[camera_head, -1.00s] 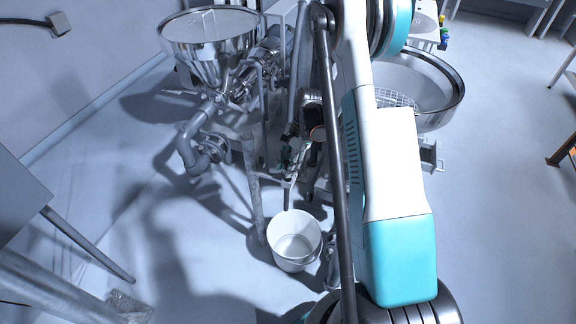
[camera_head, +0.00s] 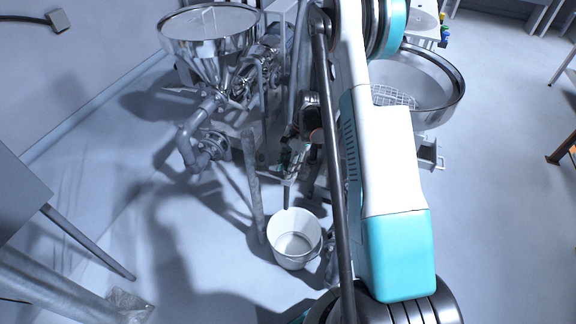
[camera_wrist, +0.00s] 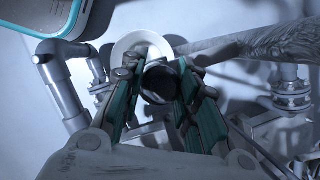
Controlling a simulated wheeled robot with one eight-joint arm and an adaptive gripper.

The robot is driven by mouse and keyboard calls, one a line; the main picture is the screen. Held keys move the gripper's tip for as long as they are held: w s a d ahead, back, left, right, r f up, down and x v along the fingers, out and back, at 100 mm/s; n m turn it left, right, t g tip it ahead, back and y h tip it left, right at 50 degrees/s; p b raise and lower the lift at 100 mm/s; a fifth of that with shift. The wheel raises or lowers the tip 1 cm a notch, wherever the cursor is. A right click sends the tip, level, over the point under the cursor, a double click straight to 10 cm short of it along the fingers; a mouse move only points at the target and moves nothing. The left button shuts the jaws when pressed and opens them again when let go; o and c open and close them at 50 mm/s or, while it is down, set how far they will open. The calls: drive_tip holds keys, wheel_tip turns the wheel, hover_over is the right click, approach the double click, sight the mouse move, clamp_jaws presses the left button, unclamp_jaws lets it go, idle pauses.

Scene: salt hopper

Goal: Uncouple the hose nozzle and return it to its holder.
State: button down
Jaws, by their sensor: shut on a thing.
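My gripper (camera_wrist: 160,76) has its two teal-padded fingers closed around a dark, round-ended cylinder, the hose nozzle (camera_wrist: 160,84), in the wrist view. In the head view my gripper (camera_head: 293,155) is small and partly hidden beside my arm. A narrow spout (camera_head: 287,194) points down below it, above a white bucket (camera_head: 280,253) on the floor. The bucket's white rim also shows behind the nozzle in the wrist view (camera_wrist: 127,46). I cannot tell whether the nozzle is still coupled. I cannot make out its holder.
A steel hopper (camera_head: 207,48) with grey pipework (camera_head: 186,143) stands at the upper left. An upright post (camera_head: 252,185) is close left of the gripper and bucket. A large round steel pan (camera_head: 438,92) is at right, beyond my arm. The floor at far right is open.

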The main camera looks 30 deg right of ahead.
drive_tip(key=shift+f, duration=1)
drive_tip(key=c, duration=0.7)
unclamp_jaws()
drive_tip(key=shift+r, duration=0.1)
drive_tip(key=shift+p+v, duration=1.25)
drive_tip(key=shift+v, duration=1.65)
drive_tip(key=v, duration=1.2)
